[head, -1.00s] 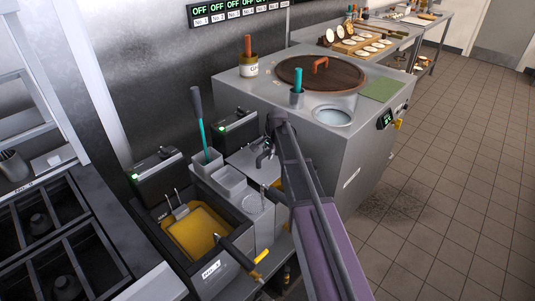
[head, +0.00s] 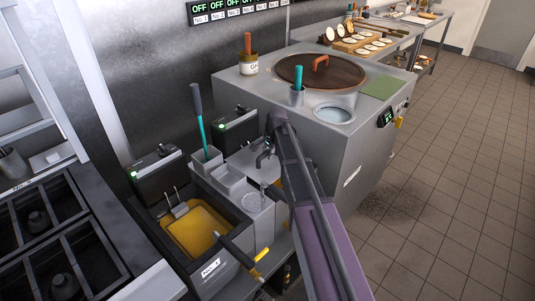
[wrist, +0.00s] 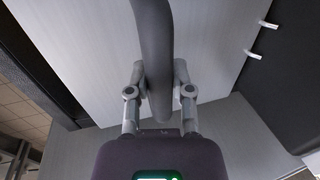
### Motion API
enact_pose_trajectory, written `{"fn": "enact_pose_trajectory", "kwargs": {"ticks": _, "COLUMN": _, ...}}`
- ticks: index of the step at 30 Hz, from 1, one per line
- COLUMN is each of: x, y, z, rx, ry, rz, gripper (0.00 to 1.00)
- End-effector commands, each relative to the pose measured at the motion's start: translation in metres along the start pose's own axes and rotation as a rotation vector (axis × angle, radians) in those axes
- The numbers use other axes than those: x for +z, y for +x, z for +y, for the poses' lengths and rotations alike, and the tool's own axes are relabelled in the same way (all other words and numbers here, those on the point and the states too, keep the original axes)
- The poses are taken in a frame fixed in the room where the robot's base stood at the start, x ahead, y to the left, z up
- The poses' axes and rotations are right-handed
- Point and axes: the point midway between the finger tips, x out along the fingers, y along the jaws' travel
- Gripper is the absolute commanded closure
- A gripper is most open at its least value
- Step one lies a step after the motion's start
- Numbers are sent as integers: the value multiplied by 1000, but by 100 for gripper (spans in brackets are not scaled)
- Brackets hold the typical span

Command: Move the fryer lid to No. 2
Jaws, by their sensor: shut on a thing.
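My gripper (wrist: 157,82) is shut on the dark curved handle (wrist: 153,40) of the fryer lid in the wrist view. The lid (wrist: 90,35) is a flat light grey metal plate beneath the fingers. In the head view the lid (head: 243,163) shows as a pale panel in front of the farther black fryer box (head: 237,126), partly hidden by my arm. I cannot tell whether it rests on the rim or hangs just above it. The nearer fryer (head: 208,270), labelled No. 1, is uncovered and shows yellow oil (head: 198,231). No No. 2 fryer label is readable.
A container with a teal-handled tool (head: 203,135) and small grey bins (head: 228,178) stand between the fryers. A dark stove (head: 50,235) is at left. Tiled floor at right is clear.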

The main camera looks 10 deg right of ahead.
Motion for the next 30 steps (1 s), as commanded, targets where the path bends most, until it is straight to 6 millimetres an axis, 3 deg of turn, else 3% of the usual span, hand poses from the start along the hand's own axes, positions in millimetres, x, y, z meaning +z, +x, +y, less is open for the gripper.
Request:
{"fn": "enact_pose_trajectory", "kwargs": {"ticks": 20, "x": 0, "y": 12, "z": 3, "rx": 0, "ry": 0, "rz": 0, "gripper": 100}}
{"fn": "enact_pose_trajectory", "kwargs": {"ticks": 21, "x": 0, "y": 11, "z": 3, "rx": 0, "ry": 0, "rz": 0, "gripper": 59}}
{"fn": "enact_pose_trajectory", "kwargs": {"ticks": 24, "x": 0, "y": 11, "z": 3, "rx": 0, "ry": 0, "rz": 0, "gripper": 31}}
{"fn": "enact_pose_trajectory", "kwargs": {"ticks": 30, "x": 0, "y": 11, "z": 3, "rx": 0, "ry": 0, "rz": 0, "gripper": 31}}
